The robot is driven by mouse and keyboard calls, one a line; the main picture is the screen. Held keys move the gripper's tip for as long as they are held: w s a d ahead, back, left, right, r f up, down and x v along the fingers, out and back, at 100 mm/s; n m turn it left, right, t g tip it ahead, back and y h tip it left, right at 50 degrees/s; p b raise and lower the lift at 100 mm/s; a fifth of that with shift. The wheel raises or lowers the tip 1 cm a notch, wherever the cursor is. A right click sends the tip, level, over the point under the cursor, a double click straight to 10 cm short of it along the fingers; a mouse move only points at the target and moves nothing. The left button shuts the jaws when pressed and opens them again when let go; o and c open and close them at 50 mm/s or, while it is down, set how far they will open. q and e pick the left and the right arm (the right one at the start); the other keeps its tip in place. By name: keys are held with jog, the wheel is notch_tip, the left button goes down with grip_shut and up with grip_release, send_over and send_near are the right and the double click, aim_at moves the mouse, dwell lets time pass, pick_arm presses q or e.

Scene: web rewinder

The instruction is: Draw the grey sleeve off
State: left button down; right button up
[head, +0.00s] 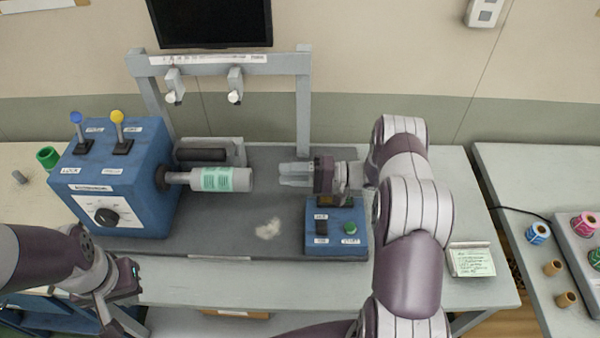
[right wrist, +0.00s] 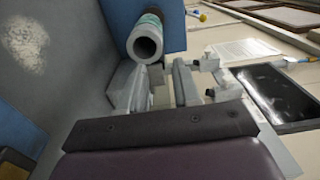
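The grey sleeve (head: 240,180) is a hollow tube lying level on the spindle at the right side of the blue rewinder box, with a green printed band (head: 216,179) around it. Its open end faces my right gripper (head: 284,174), which is apart from it to the right. In the right wrist view the sleeve's open end (right wrist: 147,46) shows just beyond the two spread, empty fingers (right wrist: 156,85). My left gripper (head: 128,285) is low at the left, in front of the bench, away from the sleeve; its finger gap is unclear.
The blue box (head: 125,195) carries levers and a dial. A dark roller (head: 205,155) lies behind the sleeve, under a grey frame (head: 303,105). A blue button box (head: 336,230) stands below my right gripper. A pale patch (head: 268,229) marks the deck. A side table (head: 535,180) holds spools.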

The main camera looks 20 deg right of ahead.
aim_at(250, 172)
jog(key=shift+x, duration=5.3)
grip_shut()
jog(key=shift+r, duration=0.35)
jog(key=shift+d, duration=0.1)
jog(key=v, duration=1.4)
jog(key=shift+f, duration=0.1)
